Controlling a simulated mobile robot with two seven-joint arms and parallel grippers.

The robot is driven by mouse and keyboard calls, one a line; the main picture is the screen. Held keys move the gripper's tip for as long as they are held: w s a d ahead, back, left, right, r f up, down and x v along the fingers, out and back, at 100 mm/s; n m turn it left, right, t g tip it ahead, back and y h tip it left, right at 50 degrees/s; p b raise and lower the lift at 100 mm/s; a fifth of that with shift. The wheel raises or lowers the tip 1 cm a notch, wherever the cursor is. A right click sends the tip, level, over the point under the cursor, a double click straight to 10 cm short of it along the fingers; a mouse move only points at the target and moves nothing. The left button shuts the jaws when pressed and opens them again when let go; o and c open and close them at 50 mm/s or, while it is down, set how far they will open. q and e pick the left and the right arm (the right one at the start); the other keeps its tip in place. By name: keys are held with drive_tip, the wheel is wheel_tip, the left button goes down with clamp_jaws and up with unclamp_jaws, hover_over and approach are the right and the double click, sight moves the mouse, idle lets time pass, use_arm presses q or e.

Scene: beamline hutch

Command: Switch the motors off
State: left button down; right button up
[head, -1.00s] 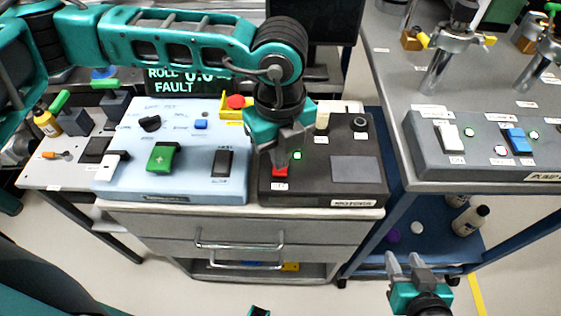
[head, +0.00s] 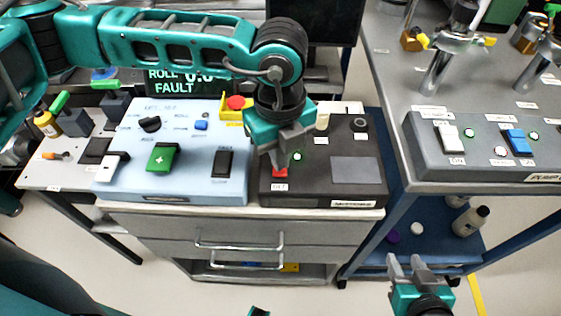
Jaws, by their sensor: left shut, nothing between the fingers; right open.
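The black control box (head: 350,188) stands on the cabinet top in the head view; its front label is too small to read surely. A red button (head: 280,173) sits at its left side, with a small white label below. My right gripper (head: 405,265) is open and empty, low at the right, away from the boxes.
A pale blue panel (head: 190,185) with a green switch (head: 162,157) and knobs stands left of the black box. A red emergency button (head: 235,103) is behind it. A screen (head: 180,82) reads FAULT. A grey switch box (head: 440,165) is on the right bench.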

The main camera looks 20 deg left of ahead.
idle(0.6)
use_arm(q)
drive_tip(key=shift+f+b, duration=1.05)
idle(0.4)
drive_tip(key=shift+r+p, duration=1.95)
drive_tip(key=shift+r, duration=1.6)
